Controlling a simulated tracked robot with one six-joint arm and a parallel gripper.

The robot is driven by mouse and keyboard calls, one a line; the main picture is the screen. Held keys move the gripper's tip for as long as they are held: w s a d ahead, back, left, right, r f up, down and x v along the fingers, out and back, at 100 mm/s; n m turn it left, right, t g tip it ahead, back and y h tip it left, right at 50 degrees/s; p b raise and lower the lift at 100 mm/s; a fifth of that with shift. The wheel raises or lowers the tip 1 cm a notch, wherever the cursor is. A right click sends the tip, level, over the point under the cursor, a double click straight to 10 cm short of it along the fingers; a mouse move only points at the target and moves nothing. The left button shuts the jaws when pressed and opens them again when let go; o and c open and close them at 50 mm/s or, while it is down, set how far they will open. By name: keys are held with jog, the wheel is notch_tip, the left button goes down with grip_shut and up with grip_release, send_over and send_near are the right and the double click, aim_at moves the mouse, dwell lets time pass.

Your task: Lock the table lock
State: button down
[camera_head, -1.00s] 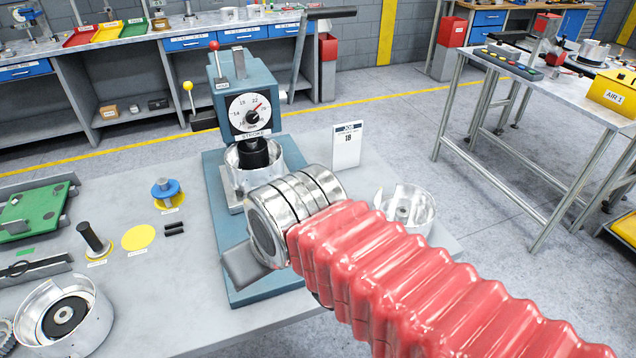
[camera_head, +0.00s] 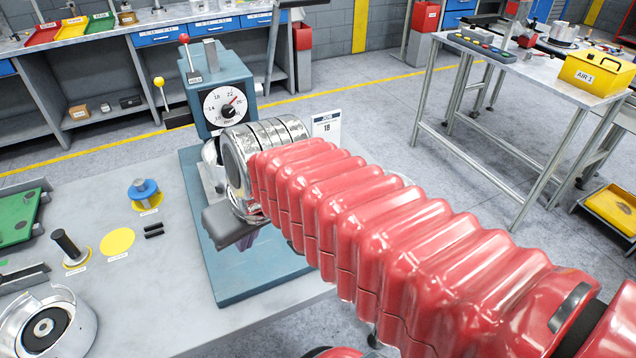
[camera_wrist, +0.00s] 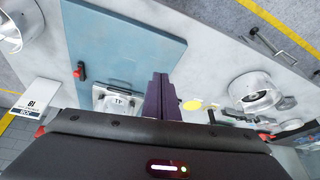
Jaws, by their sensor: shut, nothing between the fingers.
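The blue-grey press (camera_head: 215,75) with a stroke dial stands on a blue base plate (camera_head: 215,265). A red-knobbed lever (camera_head: 184,40) is on its top and a yellow-knobbed lever (camera_head: 159,84) on its left side. In the wrist view, a small red-and-black handle (camera_wrist: 79,72) sits on the base plate beside a silver plate (camera_wrist: 118,100) marked "TP". I cannot tell which part is the table lock. My gripper (camera_wrist: 160,97) has dark purple fingers closed together and empty, over the base plate, right of the silver plate. In the head view, my wrist hides the press's work area.
A job card (camera_head: 326,127) stands behind my arm. A blue-topped part (camera_head: 144,192), a black peg (camera_head: 68,245) and a silver drum (camera_head: 48,330) lie left on the bench. A yellow AIR 1 box (camera_head: 590,72) is on another table.

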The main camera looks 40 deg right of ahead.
jog(key=w+d+f+m+y, duration=0.1)
jog(key=w+d, duration=0.2)
jog(key=d, duration=0.5)
jog(key=w+d+m+y, duration=0.1)
jog(key=w+d, duration=0.3)
jog(key=d, duration=0.5)
jog(key=s+d+f, duration=0.1)
jog(key=d, duration=0.7)
jog(key=d+f+m+t+y, duration=0.1)
jog(key=d+f, duration=0.1)
jog(key=d, duration=0.7)
jog(key=shift+s+f+t, duration=0.3)
jog(key=shift+s, duration=0.05)
jog(key=shift+d, duration=0.1)
jog(key=x, duration=1)
jog(key=shift+w+f, duration=0.1)
jog(key=shift+w, duration=0.05)
jog(key=shift+w+a, duration=0.25)
jog(key=shift+a, duration=0.35)
jog(key=shift+w+a, duration=0.25)
jog(key=shift+a, duration=0.35)
jog(key=shift+w+a, duration=0.25)
jog(key=shift+a, duration=0.35)
